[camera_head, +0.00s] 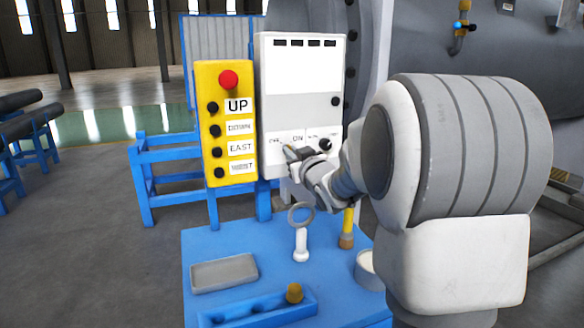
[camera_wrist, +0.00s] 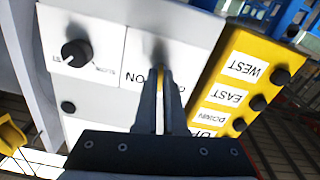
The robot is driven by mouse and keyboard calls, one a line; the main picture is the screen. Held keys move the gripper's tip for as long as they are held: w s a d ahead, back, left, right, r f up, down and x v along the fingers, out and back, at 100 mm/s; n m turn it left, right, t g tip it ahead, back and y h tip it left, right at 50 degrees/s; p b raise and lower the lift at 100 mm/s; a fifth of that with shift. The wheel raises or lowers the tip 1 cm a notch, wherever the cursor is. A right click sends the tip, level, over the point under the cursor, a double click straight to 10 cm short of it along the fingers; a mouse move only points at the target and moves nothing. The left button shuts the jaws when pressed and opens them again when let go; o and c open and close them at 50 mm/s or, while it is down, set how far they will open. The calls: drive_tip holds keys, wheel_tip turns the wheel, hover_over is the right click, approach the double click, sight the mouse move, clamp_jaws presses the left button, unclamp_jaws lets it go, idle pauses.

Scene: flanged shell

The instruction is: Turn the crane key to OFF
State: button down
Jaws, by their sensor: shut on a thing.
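The crane key (camera_wrist: 160,76) is at the white label on the control box (camera_head: 300,85). Only a thin yellowish strip of it shows between my fingers; its angle cannot be told. My gripper (camera_head: 293,153) is shut on it at the lower part of the box front. In the wrist view my gripper (camera_wrist: 160,72) points straight at the label, which appears upside down. The word ON is readable beside one finger. The other word, on the yellow panel's side, is partly hidden by the other finger.
A yellow pendant panel (camera_head: 226,120) with a red button and UP, DOWN, EAST, WEST labels stands close on the left. A black knob (camera_wrist: 76,53) sits beside the key's label. Below, a blue table (camera_head: 215,245) carries a grey tray (camera_head: 224,272) and a ring-topped white bolt (camera_head: 301,245).

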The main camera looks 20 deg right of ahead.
drive_tip(key=shift+n+b, duration=2.85)
drive_tip(key=shift+n, duration=0.45)
drive_tip(key=shift+r, duration=0.15)
drive_tip(key=c, duration=1)
unclamp_jaws()
drive_tip(key=shift+s, duration=0.15)
